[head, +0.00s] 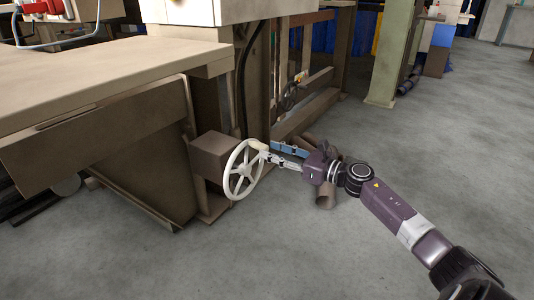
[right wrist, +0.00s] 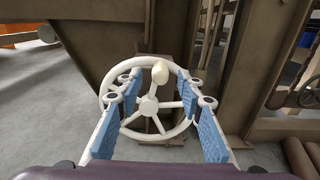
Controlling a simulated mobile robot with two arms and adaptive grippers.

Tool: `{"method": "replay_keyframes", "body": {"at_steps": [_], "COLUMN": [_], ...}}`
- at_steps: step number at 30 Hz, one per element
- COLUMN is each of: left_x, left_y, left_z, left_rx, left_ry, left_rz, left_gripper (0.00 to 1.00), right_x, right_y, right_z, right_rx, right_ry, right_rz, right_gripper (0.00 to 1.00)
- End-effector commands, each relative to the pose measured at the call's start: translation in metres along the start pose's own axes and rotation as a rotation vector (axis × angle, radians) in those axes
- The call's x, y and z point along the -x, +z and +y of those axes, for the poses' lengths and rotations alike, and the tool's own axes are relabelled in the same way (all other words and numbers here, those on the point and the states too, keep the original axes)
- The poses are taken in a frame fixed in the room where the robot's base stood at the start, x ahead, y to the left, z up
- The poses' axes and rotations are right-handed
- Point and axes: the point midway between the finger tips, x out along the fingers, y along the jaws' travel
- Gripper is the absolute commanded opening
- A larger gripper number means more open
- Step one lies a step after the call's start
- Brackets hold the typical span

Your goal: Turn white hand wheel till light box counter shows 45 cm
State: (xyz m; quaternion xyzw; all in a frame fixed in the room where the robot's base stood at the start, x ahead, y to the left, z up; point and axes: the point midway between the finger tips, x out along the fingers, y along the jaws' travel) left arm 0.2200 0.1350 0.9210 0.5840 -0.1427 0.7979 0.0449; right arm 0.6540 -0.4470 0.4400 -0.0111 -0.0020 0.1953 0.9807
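The white hand wheel (head: 240,170) stands upright on the side of a brown box (head: 211,157) low on the machine. It also shows in the right wrist view (right wrist: 149,106), with spokes and a pale knob (right wrist: 160,72) near the top of its rim. My right gripper (head: 270,153) is at the wheel's right side. Its blue-padded fingers are spread in the right wrist view (right wrist: 159,88), one on each side of the knob; I see a gap on both sides. My left gripper is not in view. No counter reading can be made out.
A brown bench (head: 85,80) fills the left side. The machine's frame with slanted bars (head: 305,60) stands behind the wheel. A brown pipe-like piece (head: 325,194) is under my right wrist. A green post (head: 390,55) stands farther back. The grey floor (head: 450,170) at right is clear.

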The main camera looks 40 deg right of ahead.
Motion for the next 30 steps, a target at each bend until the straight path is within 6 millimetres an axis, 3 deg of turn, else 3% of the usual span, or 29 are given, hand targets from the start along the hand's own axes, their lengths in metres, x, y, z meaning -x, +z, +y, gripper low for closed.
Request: {"method": "replay_keyframes", "body": {"at_steps": [7,17,27,30], "left_x": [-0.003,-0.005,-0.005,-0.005], "left_y": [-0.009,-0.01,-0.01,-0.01], "left_z": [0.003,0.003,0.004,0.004], "left_rx": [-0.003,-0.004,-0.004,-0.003], "left_ry": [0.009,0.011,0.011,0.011], "left_rz": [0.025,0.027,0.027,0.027], "left_gripper": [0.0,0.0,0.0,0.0], "right_x": [-0.02,-0.023,-0.023,-0.023], "right_y": [0.0,0.0,0.0,0.0], "right_z": [-0.001,0.0,0.0,0.0], "right_rx": [0.0,-0.001,-0.001,-0.001], "right_ry": [-0.001,-0.001,0.0,0.0], "right_rz": [-0.001,0.001,0.0,0.0], "right_gripper": [0.34,0.34,0.0,0.0]}}
